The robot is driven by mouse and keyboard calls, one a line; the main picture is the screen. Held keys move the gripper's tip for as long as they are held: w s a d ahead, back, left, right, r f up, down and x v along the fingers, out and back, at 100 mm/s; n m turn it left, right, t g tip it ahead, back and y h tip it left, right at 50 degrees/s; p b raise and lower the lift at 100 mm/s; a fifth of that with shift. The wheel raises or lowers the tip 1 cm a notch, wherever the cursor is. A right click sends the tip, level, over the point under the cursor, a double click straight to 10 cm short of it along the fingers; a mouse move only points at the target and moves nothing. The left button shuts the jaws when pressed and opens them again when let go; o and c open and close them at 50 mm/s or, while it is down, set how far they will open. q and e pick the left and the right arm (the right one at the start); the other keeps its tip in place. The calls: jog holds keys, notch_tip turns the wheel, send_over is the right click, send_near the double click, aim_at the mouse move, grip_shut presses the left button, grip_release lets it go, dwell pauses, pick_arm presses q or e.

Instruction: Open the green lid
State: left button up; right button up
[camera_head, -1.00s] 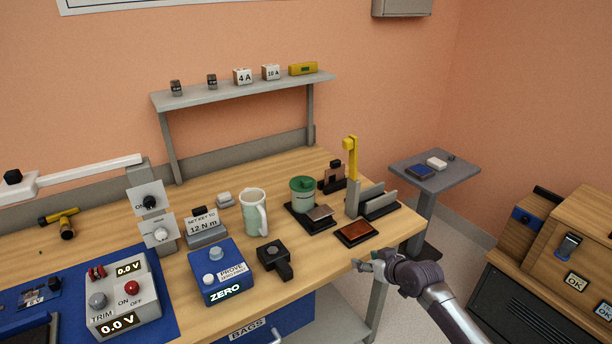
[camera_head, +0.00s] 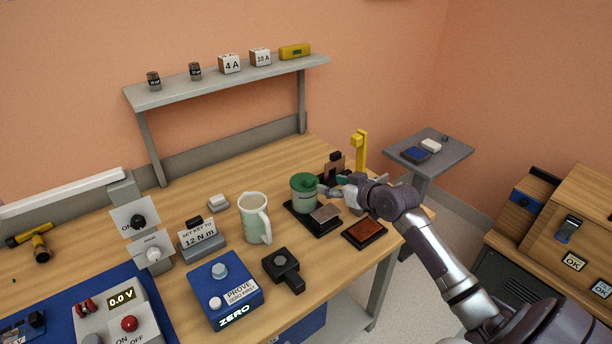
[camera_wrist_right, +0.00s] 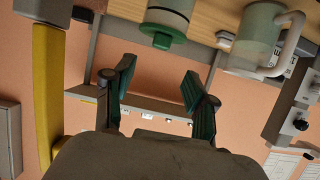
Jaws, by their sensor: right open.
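The green lid (camera_head: 304,181) sits on a pale green canister (camera_head: 304,198) that stands on a dark base on the workbench. The lid looks closed on the canister. My right gripper (camera_head: 331,187) is just right of the canister, near lid height. In the right wrist view, the gripper (camera_wrist_right: 152,90) has its two fingers spread with nothing between them. There the lid (camera_wrist_right: 163,35) shows beyond the fingertips, at the top of the picture. I cannot tell whether a finger touches the canister in the head view. My left gripper is not in view.
A green mug (camera_head: 256,218) stands left of the canister. A brown pad (camera_head: 365,233) lies in front of my right gripper. A yellow upright post (camera_head: 360,152) rises close behind my right wrist. A shelf (camera_head: 230,83) runs above the bench.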

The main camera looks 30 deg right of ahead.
aim_at(310, 179)
jog(key=x, duration=1)
jog(key=shift+p, duration=0.4)
jog(key=shift+w+f, duration=0.2)
jog(key=shift+w, duration=0.1)
jog(key=shift+w+f, duration=0.15)
jog(key=shift+w, duration=0.05)
jog(key=shift+w+a, duration=0.1)
jog(key=shift+w, duration=0.1)
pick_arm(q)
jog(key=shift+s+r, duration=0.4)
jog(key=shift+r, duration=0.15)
pick_arm(e)
grip_shut()
